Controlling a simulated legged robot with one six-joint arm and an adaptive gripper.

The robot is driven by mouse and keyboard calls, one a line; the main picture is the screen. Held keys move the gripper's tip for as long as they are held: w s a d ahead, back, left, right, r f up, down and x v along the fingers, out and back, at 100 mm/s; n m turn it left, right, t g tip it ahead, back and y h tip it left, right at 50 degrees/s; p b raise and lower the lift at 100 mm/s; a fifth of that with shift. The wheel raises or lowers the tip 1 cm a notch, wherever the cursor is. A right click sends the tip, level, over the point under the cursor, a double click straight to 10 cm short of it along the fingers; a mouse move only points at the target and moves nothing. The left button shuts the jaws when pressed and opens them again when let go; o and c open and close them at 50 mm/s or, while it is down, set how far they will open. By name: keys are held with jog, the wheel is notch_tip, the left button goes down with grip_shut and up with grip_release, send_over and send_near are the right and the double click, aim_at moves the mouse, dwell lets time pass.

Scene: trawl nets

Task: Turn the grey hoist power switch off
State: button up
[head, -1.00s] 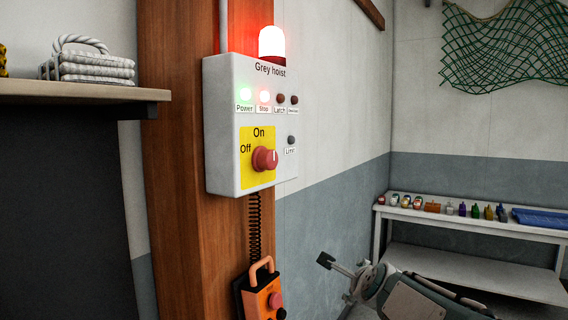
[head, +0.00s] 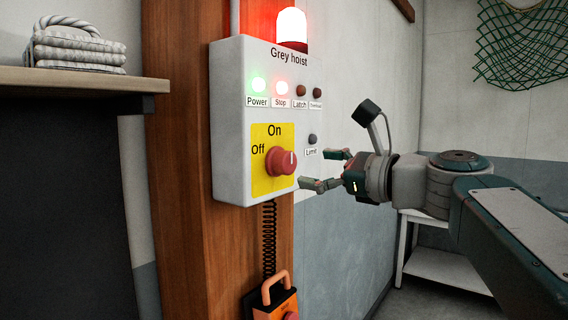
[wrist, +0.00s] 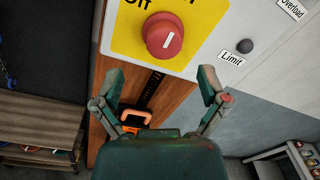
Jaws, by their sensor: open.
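The grey hoist box (head: 230,130) is a pale panel on a wooden post, labelled "Grey hoist". Its red rotary switch (head: 280,160) sits on a yellow plate marked "On" above and "Off" to the upper left. The knob's white mark is near upright, toward "On"; the knob also shows in the wrist view (wrist: 162,38). The green Power light (head: 258,86) and red Stop light (head: 282,88) are lit. My gripper (head: 322,169) is open and empty, just right of the knob and apart from it. In the wrist view, its spread fingers (wrist: 160,84) lie below the knob.
A red lamp (head: 292,25) glows on top of the box. An orange pendant control (head: 275,300) hangs on a coiled cord below. A shelf (head: 80,82) with folded rope stands left. A white bench (head: 440,270) and green net (head: 520,50) are at right.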

aim_at(291, 163)
jog(key=x, duration=0.6)
jog(key=shift+w, duration=0.5)
jog(key=shift+a, duration=0.2)
jog(key=shift+a, duration=0.15)
jog(key=c, duration=0.9)
jog(key=shift+s+d, duration=0.1)
jog(key=shift+d, duration=0.2)
jog(key=shift+c, duration=1.2)
